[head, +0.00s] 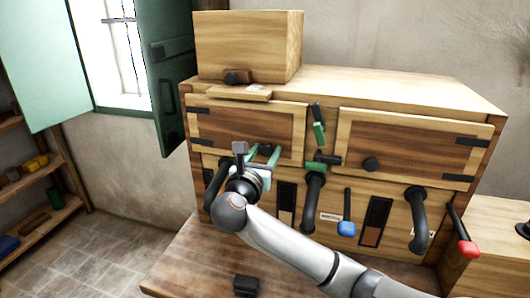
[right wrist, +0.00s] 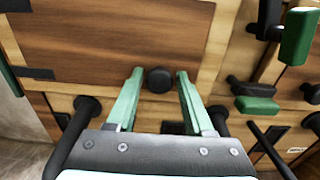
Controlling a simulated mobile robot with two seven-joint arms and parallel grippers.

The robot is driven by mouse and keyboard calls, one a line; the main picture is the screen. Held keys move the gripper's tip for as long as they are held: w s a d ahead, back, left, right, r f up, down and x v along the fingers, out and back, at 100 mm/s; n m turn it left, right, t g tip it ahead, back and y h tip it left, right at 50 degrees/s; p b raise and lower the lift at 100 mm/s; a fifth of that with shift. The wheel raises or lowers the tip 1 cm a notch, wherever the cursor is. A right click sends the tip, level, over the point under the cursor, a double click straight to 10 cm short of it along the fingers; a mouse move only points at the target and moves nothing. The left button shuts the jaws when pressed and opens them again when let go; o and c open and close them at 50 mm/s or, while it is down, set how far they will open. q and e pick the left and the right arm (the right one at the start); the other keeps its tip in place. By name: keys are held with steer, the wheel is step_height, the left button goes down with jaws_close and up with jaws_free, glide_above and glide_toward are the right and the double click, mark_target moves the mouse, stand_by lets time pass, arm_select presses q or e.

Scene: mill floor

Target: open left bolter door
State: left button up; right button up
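The left bolter door (head: 222,122) is a dark wooden panel in a pale frame, with black hinges on its left side. It looks closed against the cabinet front. My right gripper (head: 264,152) is in front of the lower right part of this door. In the right wrist view its two green fingers (right wrist: 156,76) are open, one on each side of the door's round black knob (right wrist: 159,80). I see a gap between the knob and each finger. In the head view the gripper hides the knob. My left gripper is not in view.
A green-handled latch (head: 319,133) stands between the left door and the right door (head: 375,140). A second green handle (head: 316,166) lies below it. A wooden box (head: 250,45) stands on top.

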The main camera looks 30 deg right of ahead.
jaws_close()
stand_by(1.1)
